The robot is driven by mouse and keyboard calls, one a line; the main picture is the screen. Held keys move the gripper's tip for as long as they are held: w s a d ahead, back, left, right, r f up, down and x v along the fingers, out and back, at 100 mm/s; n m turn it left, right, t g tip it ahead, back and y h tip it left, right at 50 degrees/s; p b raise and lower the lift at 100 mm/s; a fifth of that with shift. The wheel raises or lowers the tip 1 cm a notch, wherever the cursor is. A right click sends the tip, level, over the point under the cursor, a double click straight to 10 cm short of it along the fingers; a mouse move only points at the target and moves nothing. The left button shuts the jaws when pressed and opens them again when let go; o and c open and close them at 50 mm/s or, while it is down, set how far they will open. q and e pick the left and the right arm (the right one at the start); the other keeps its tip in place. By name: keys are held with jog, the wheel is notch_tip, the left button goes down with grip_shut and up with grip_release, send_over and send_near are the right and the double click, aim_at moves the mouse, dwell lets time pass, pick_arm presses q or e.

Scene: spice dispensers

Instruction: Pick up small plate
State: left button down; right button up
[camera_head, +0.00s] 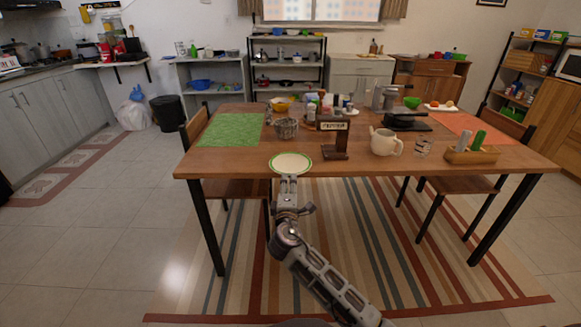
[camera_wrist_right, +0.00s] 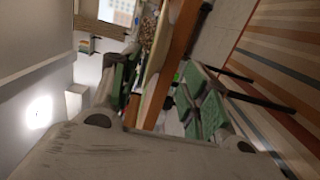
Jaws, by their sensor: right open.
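The small plate (camera_head: 290,162) is white with a green rim and lies flat at the front edge of the wooden table (camera_head: 240,163). My right gripper (camera_head: 289,180) is at the near side of the plate, at the table edge. In the right wrist view its two green-padded fingers (camera_wrist_right: 160,92) are spread, with the tilted brown table edge (camera_wrist_right: 178,58) showing between them. I cannot tell from the head view whether the fingers touch the plate. My left gripper is not in view.
A metal pot (camera_head: 286,129), a dark wooden stand (camera_head: 334,138) and a cream teapot (camera_head: 385,142) stand behind and right of the plate. A green placemat (camera_head: 232,130) lies to the left. The tabletop just left of the plate is clear. Chairs stand around the table.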

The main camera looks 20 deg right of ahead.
aim_at(291, 165)
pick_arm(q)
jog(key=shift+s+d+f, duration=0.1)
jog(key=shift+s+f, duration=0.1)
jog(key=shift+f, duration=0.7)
pick_arm(e)
jog(key=shift+x, duration=0.8)
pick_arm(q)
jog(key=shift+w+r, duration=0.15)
pick_arm(e)
jog(key=shift+d, duration=0.1)
jog(key=b+x, duration=0.1)
jog(key=x, duration=0.2)
jog(key=shift+d, duration=0.2)
jog(key=shift+b+x, duration=0.35)
jog(key=shift+x, duration=0.6)
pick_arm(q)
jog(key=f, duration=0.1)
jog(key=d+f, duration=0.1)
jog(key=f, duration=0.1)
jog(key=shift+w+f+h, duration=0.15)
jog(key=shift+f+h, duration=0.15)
pick_arm(e)
jog(key=shift+r, duration=0.1)
